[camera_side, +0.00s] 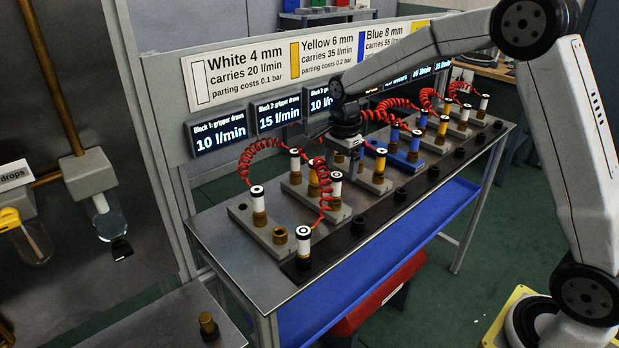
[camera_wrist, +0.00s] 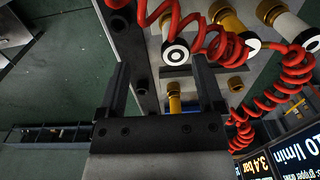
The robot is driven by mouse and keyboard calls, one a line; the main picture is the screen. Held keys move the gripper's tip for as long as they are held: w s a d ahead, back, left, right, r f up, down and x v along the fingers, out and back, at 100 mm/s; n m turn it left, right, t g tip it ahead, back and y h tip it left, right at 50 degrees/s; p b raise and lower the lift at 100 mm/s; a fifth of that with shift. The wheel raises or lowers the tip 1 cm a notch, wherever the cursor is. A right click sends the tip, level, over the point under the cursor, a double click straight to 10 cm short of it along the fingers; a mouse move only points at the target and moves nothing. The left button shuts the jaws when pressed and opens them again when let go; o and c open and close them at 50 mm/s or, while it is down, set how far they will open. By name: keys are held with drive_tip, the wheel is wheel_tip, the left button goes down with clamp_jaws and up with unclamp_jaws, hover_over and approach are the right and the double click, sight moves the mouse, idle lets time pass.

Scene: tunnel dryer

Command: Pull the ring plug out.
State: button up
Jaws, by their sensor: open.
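Several plugs with white, yellow or blue bodies stand upright in brass sockets on the blocks; I cannot tell which one is the ring plug. In the side view, white plugs stand at the front left (camera_side: 303,240) and on the first block (camera_side: 258,200), linked by red coiled hoses (camera_side: 245,160). My gripper (camera_side: 347,155) is above the middle blocks, its fingertips partly hidden. In the wrist view, my gripper (camera_wrist: 162,70) is open and empty. A white plug end with a dark ring (camera_wrist: 175,53) shows beyond and between the fingertips, apart from them. A brass fitting (camera_wrist: 174,97) shows between the fingers.
Red coiled hoses (camera_wrist: 215,38) cross close beyond the fingertips in the wrist view. A dark rail with holes (camera_side: 358,228) runs along the bench's (camera_side: 225,245) front. Behind stand lit displays (camera_side: 219,131) and a sign (camera_side: 240,75). A blue tray (camera_side: 370,275) hangs below.

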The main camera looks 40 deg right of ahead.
sight(336, 187)
drive_tip(key=shift+w+d+r+m, duration=0.15)
drive_tip(key=shift+w+d+m, duration=0.05)
drive_tip(key=shift+w+m, duration=0.3)
drive_tip(key=shift+w+d+r+m, duration=0.1)
drive_tip(key=shift+w+d+m, duration=0.05)
drive_tip(key=shift+w+m, duration=0.3)
drive_tip(key=shift+s+f, duration=0.1)
drive_tip(key=shift+f, duration=0.1)
drive_tip(key=shift+f, duration=3.75)
clamp_jaws()
